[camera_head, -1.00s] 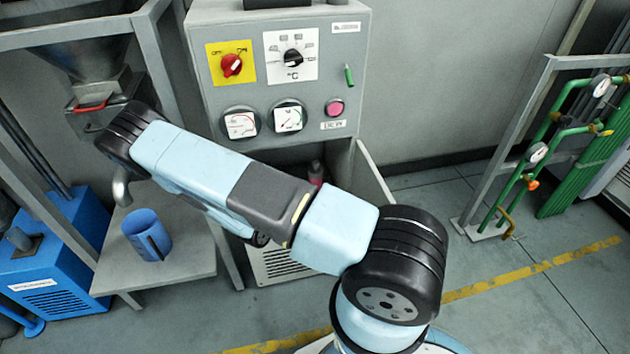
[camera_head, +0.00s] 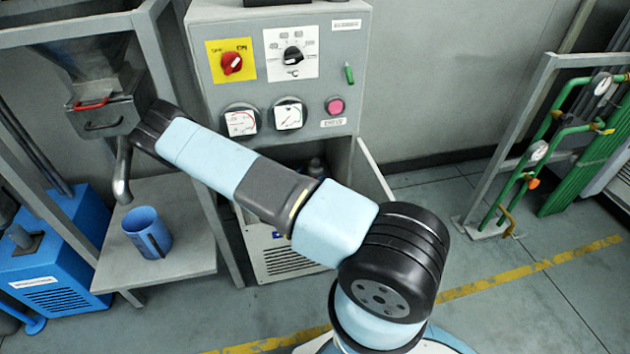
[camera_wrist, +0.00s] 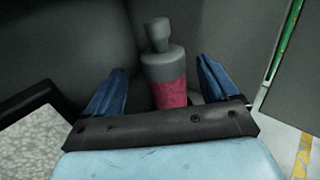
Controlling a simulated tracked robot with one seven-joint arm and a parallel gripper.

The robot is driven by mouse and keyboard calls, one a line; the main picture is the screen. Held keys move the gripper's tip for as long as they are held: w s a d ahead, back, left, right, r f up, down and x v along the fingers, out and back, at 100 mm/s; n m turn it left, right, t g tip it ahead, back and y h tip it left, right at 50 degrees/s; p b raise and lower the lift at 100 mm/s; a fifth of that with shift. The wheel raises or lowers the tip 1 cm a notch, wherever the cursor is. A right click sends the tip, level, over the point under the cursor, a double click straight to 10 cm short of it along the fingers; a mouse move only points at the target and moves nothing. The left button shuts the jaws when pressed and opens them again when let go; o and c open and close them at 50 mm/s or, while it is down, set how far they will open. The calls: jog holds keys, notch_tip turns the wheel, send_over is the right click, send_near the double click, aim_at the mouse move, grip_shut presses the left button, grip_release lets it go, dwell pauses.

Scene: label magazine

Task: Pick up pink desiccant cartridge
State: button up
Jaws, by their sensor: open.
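The pink desiccant cartridge (camera_wrist: 168,92) stands upright in a dark recess in the wrist view. It has a grey neck, cap and shoulder above a pink band; its lower end is hidden by my gripper's body. My gripper (camera_wrist: 160,68) is open, with one blue finger to the left and one to the right of the cartridge. Gaps show on both sides, and I cannot tell how deep it sits between the fingers. In the head view only the cartridge's grey top (camera_head: 315,166) shows above my arm, and my gripper is hidden there.
The grey control cabinet (camera_head: 285,75) has its recess below the dials, with dark walls close around the cartridge. A blue mug (camera_head: 147,235) stands on a grey shelf (camera_head: 185,262) under a hopper spout (camera_head: 122,170) at left. Green pipework (camera_head: 545,150) stands at right.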

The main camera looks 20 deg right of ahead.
aim_at(316, 170)
jog(key=shift+x, duration=2.4)
jog(key=shift+s+d+f, duration=0.1)
jog(key=shift+s, duration=0.05)
jog(key=c, duration=1.3)
jog(key=shift+o, duration=0.2)
